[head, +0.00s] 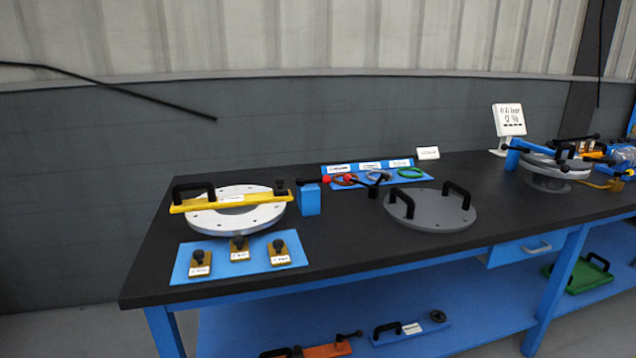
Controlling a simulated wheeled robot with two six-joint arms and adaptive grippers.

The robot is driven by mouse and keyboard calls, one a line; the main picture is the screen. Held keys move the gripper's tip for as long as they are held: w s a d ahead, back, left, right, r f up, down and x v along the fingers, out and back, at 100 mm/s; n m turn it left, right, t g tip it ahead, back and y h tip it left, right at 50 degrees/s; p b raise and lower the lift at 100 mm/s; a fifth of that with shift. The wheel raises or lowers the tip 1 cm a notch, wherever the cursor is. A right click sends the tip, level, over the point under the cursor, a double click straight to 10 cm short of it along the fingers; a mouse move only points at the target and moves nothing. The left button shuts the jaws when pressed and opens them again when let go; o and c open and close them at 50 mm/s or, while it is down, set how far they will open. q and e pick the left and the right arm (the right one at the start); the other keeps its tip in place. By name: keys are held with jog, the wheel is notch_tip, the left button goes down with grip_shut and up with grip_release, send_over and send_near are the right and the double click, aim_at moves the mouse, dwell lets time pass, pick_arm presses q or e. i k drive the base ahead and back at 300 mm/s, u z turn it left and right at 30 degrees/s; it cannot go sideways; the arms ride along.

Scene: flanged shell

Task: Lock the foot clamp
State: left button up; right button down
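No part is labelled legibly as the foot clamp, and I cannot tell which one it is. A yellow bar (230,201) with a black handle lies across that ring. At the right end, a grey flanged assembly (556,166) has black levers and a blue block (514,153) at its left side; small parts there are too small to tell. Neither of my grippers is in view.
A grey disc (430,212) with two black handles lies mid-bench. Several labelled brown blocks sit on a blue mat (217,247). Coloured rings lie on a blue rack (410,184) behind. A white display (509,120) stands right. The black bench top (350,255) is clear in front.

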aim_at(326, 179)
jog(key=z, duration=0.1)
jog(key=i, duration=0.6)
jog(key=u, duration=0.7)
jog(key=i, duration=0.55)
jog(key=u, duration=0.55)
